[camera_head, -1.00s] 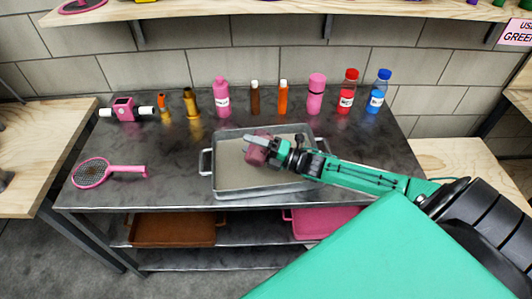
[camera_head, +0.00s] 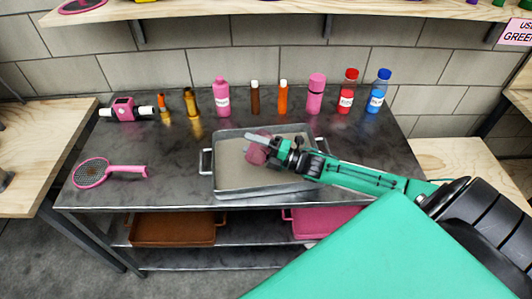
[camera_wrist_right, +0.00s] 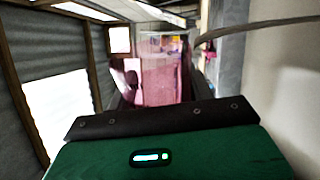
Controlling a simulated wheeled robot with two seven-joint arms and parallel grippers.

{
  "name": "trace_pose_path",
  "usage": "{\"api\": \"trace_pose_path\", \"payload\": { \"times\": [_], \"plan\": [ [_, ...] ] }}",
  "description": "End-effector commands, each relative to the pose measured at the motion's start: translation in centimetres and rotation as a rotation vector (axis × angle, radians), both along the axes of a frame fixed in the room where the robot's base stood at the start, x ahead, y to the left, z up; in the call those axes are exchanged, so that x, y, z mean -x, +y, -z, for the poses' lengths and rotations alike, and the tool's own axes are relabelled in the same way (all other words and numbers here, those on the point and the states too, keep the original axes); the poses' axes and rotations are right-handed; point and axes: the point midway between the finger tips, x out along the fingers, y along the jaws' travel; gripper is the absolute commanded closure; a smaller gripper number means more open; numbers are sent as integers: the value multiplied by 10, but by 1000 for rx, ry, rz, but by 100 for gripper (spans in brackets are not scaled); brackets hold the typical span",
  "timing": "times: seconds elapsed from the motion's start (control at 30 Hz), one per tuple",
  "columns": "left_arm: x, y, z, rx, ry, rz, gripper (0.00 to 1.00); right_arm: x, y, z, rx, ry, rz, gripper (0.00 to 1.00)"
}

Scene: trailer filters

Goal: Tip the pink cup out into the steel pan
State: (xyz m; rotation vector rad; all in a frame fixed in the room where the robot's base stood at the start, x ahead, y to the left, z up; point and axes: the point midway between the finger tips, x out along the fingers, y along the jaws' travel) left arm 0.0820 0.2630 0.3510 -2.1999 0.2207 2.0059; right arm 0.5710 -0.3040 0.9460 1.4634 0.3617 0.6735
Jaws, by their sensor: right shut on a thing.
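The steel pan (camera_head: 225,178) sits on the dark metal table, its long handles at the left and right ends. My right gripper (camera_head: 268,148) is over the middle of the pan and shut on the pink cup (camera_head: 257,154). The cup looks tilted in the head view, though its exact angle is hard to tell. In the right wrist view the see-through pink cup (camera_wrist_right: 163,75) is between the fingers, which are mostly hidden behind it. I cannot see any contents clearly, and the pan floor that shows looks bare. My left gripper is not in view.
Several bottles, including a pink one (camera_head: 221,97) and a blue-capped one (camera_head: 377,92), line the table's back. A pink strainer (camera_head: 92,172) lies at the left, a pink device (camera_head: 124,109) behind it. Brown (camera_head: 175,230) and pink (camera_head: 320,222) trays are on the shelf below.

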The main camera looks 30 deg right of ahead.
Motion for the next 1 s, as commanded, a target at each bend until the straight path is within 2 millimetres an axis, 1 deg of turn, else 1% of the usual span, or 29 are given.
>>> {"api": "trace_pose_path", "payload": {
  "times": [0.63, 1.0],
  "plan": [
    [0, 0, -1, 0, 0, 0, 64, -1, -2, 3, -54, 42, 0, 73],
    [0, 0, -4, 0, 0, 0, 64, -2, -3, 1, -86, 66, 0, 73]
  ]
}}
